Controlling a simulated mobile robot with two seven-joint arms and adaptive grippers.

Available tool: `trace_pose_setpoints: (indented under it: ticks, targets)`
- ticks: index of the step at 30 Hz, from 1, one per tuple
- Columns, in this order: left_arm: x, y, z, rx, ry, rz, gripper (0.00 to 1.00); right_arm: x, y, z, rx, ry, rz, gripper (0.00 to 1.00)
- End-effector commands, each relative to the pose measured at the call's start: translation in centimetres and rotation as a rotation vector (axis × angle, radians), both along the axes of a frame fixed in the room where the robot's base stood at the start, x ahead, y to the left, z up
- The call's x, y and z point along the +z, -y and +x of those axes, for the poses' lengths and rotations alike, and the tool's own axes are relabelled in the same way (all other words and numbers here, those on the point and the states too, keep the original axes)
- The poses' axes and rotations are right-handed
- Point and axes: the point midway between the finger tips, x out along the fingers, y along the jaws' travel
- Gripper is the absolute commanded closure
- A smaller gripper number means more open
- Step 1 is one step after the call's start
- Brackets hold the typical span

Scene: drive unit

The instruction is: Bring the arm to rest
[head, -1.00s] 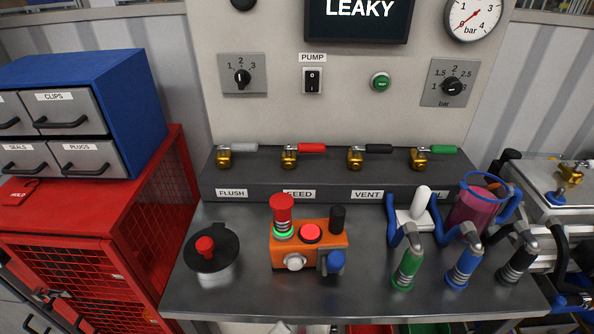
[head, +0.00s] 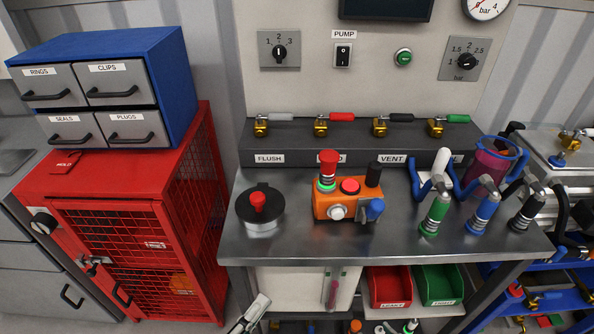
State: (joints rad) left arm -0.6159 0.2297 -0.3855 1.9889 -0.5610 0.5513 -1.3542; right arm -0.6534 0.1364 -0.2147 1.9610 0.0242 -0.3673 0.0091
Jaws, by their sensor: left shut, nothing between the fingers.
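My left gripper (head: 256,310) shows at the bottom edge of the head view, left of centre. It is shut and empty, in front of and below the steel bench (head: 290,248), apart from it. Most of its arm is out of view. My right gripper is not in the picture.
On the bench stand a black-lidded pot (head: 262,205), an orange control box (head: 325,208) and several hose couplings (head: 435,214). A red mesh cabinet (head: 130,255) stands at left. Red (head: 388,288) and green (head: 437,286) bins sit under the bench.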

Motion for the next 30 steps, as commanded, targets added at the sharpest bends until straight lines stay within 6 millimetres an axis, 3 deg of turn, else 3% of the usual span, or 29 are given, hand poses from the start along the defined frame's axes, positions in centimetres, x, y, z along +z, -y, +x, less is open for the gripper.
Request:
trace_pose_setpoints:
  ticks: [3, 8, 12, 16, 21, 30]
  targets:
    - [-3.3, -2.4, 2.0, 0.065, -0.240, -0.139, 1.00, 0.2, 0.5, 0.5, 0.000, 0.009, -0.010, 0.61]
    - [-8.9, -6.3, 3.5, 0.196, -0.599, -0.402, 1.00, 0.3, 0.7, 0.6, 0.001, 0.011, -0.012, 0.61]
    - [-13.8, -9.3, 3.4, 0.338, -0.882, -0.661, 1.00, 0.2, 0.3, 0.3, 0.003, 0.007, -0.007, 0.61]
    - [-17.3, -11.3, 2.4, 0.460, -1.071, -0.869, 1.00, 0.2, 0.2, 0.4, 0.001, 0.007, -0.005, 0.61]
    - [-19.8, -12.6, 1.3, 0.559, -1.197, -1.027, 1.00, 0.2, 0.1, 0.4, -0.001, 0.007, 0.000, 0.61]
    - [-20.3, -12.8, 1.0, 0.580, -1.222, -1.062, 1.00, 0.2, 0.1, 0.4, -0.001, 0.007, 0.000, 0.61]
